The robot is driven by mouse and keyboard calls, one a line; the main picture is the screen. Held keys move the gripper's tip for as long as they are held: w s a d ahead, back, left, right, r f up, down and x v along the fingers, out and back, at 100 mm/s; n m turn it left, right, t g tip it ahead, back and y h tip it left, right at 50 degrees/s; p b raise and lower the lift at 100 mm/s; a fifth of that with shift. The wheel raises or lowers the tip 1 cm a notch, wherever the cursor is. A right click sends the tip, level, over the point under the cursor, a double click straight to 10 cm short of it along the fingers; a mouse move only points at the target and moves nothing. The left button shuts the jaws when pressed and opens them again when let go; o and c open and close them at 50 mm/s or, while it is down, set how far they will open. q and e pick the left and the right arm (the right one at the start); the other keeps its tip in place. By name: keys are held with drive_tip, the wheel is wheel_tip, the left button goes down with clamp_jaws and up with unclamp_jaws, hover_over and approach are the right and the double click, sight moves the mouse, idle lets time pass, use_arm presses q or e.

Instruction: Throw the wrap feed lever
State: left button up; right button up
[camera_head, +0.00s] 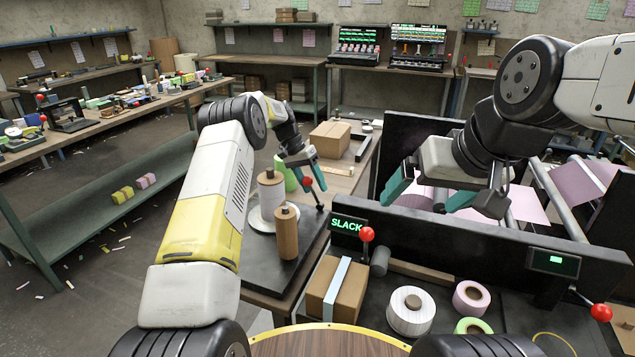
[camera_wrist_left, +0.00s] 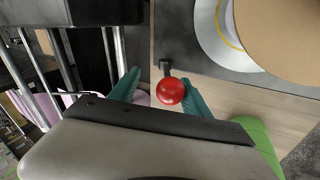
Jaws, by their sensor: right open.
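A lever with a red ball knob (camera_head: 308,182) stands at the edge of the dark plate that carries the upright rolls. My left gripper (camera_head: 307,180) is at this knob. In the left wrist view the red knob (camera_wrist_left: 170,91) lies between the teal fingers of my left gripper (camera_wrist_left: 162,85), which are spread, with the knob nearer the right finger. A gap shows on the left; contact on the right is unclear. My right gripper (camera_head: 424,203) is open and empty over the dark machine frame. No label marks which lever is the wrap feed lever.
Other red-knobbed levers stand by the SLACK display (camera_head: 367,234) and at the right (camera_head: 601,312). A strapped box (camera_head: 337,289) and loose rolls (camera_head: 411,311) lie in front.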

use_arm(q)
drive_tip(key=v, duration=0.6)
drive_tip(key=shift+a+r, duration=0.1)
drive_tip(key=shift+r, duration=0.05)
drive_tip(key=shift+r, duration=0.25)
drive_tip(key=s+a+r+n+t+y, duration=0.1)
drive_tip(key=s+r+t, duration=0.1)
drive_tip(key=s+r, duration=0.75)
drive_tip(key=s+a+r+n+t+y, duration=0.1)
drive_tip(key=s+a+r, duration=0.1)
drive_tip(key=s+r, duration=0.75)
drive_tip(key=s+a+n+t, duration=0.2)
drive_tip(key=s+n+t, duration=0.1)
drive_tip(key=s, duration=2.1)
drive_tip(key=shift+s+f+t+y, duration=0.3)
drive_tip(key=shift+s+f+t, duration=0.1)
drive_tip(key=shift+t, duration=0.3)
